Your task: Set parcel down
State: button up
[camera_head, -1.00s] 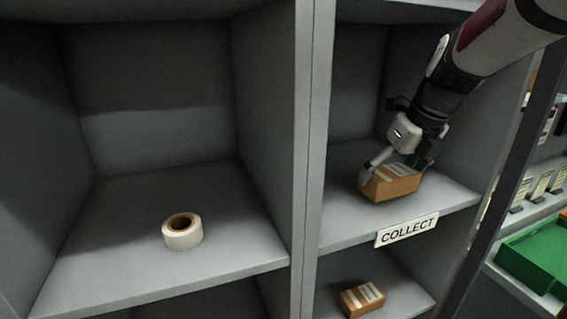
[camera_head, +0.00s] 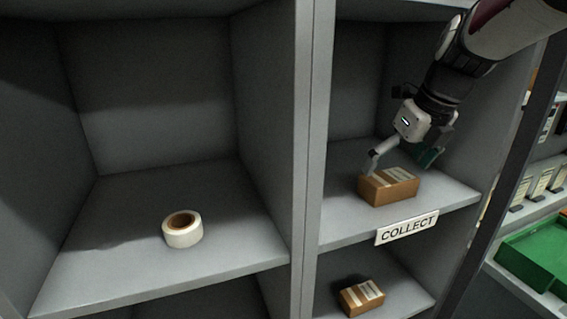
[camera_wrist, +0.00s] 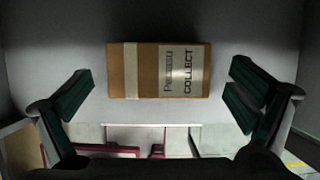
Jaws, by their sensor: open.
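A brown cardboard parcel (camera_head: 389,187) with pale labels rests on the shelf board (camera_head: 448,196) of the right compartment, behind the COLLECT sign (camera_head: 407,229). In the wrist view the parcel (camera_wrist: 159,70) lies flat, its label reading COLLECT. My gripper (camera_head: 402,160) is just above the parcel in the head view. In the wrist view my gripper (camera_wrist: 161,90) is open, with a dark green pad on either side of the parcel and a clear gap to each. The far finger is partly hidden in the head view.
A roll of tape (camera_head: 183,230) sits in the left compartment. Another parcel (camera_head: 361,297) lies in the compartment below. An upright divider (camera_head: 312,150) separates the compartments. A green tray (camera_head: 535,250) is at the far right.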

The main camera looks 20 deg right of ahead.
jog(key=s, duration=1.1)
jog(key=s+a+f+n, duration=0.1)
jog(key=a+n, duration=0.8)
jog(key=n, duration=0.8)
jog(key=s+a+f+n, duration=0.2)
jog(key=a+n, duration=0.7)
jog(key=n, duration=0.9)
jog(key=shift+s+f+n+t, duration=0.2)
jog(key=shift+f+n+t, duration=0.1)
jog(key=shift+t, duration=0.1)
jog(key=shift+a, duration=0.1)
